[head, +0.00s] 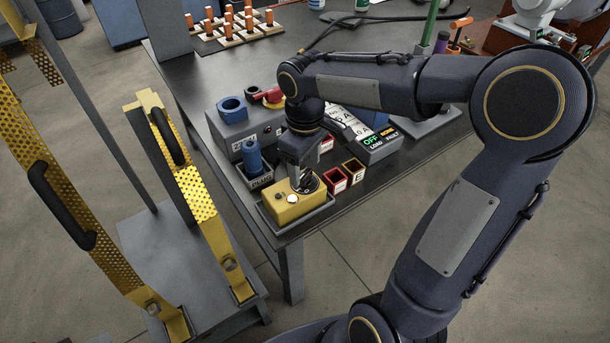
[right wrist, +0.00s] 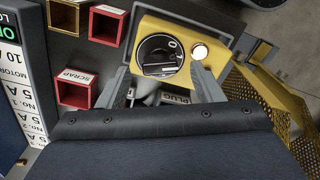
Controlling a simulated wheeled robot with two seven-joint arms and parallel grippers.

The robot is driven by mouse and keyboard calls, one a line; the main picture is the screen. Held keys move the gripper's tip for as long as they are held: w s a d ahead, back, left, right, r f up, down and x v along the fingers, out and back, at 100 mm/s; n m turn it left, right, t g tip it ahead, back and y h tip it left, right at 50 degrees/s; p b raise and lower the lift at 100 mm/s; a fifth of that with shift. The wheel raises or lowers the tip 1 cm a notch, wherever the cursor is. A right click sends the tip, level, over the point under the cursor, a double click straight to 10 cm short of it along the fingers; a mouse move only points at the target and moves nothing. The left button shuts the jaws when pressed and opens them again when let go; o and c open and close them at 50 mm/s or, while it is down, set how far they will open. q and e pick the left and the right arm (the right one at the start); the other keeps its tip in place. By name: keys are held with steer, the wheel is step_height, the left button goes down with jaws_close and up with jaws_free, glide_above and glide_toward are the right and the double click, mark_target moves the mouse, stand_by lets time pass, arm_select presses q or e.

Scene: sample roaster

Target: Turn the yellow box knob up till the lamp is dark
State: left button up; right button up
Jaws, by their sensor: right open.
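The yellow box (head: 283,212) sits in a grey tray at the table's near corner. It also shows in the right wrist view (right wrist: 205,31). Its round black knob (right wrist: 158,55) has a pale scale ring, with a 0 readable near its upper right. The lamp (right wrist: 199,52) beside the knob glows white; it also looks bright in the head view (head: 292,199). My right gripper (right wrist: 160,72) is open, pointing down over the box, one finger on each side of the knob. Whether the fingers touch it I cannot tell. My left gripper is not in view.
Yellow perforated guards (head: 190,185) stand at the left.

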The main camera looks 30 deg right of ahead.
steer(key=shift+f, duration=1.3)
steer(key=c, duration=1)
steer(key=shift+m, duration=0.3)
steer(key=m+p, duration=0.1)
steer(key=m, duration=0.2)
steer(key=shift+r, duration=0.1)
steer(key=m+p, duration=0.1)
steer(key=m, duration=0.4)
